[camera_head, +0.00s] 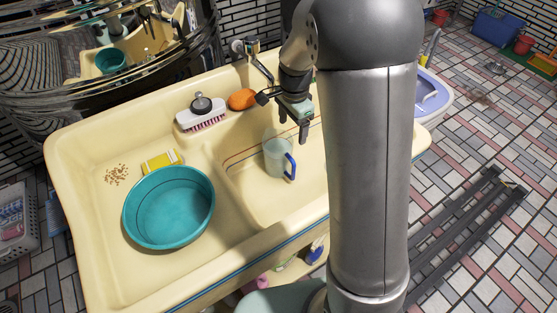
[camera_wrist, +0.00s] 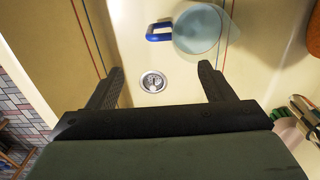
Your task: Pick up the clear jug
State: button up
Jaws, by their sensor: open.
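The clear jug (camera_head: 277,158) has a blue handle and stands in the right part of the cream sink, close to the ridge with coloured stripes. In the wrist view the jug (camera_wrist: 197,30) shows from above near the top edge, with its handle pointing left. My gripper (camera_head: 293,133) is open and empty above the sink, a little above and to the right of the jug in the head view. In the wrist view the gripper's fingers (camera_wrist: 162,80) are spread, with the drain (camera_wrist: 153,81) between them and the jug beyond the fingertips. My arm hides part of the sink's right side.
A teal basin (camera_head: 169,207) and a yellow box (camera_head: 162,161) sit in the left part of the sink (camera_head: 100,255). A brush (camera_head: 202,118), a dark-knobbed item (camera_head: 201,102) and an orange object (camera_head: 242,99) lie on the back ledge. A faucet (camera_head: 262,65) rises behind the gripper.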

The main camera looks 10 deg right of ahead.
aim_at(290, 157)
notch_tip(290, 157, down, 14)
jog(key=shift+f, duration=0.25)
jog(key=shift+r, duration=0.1)
grip_shut()
dwell(0.3)
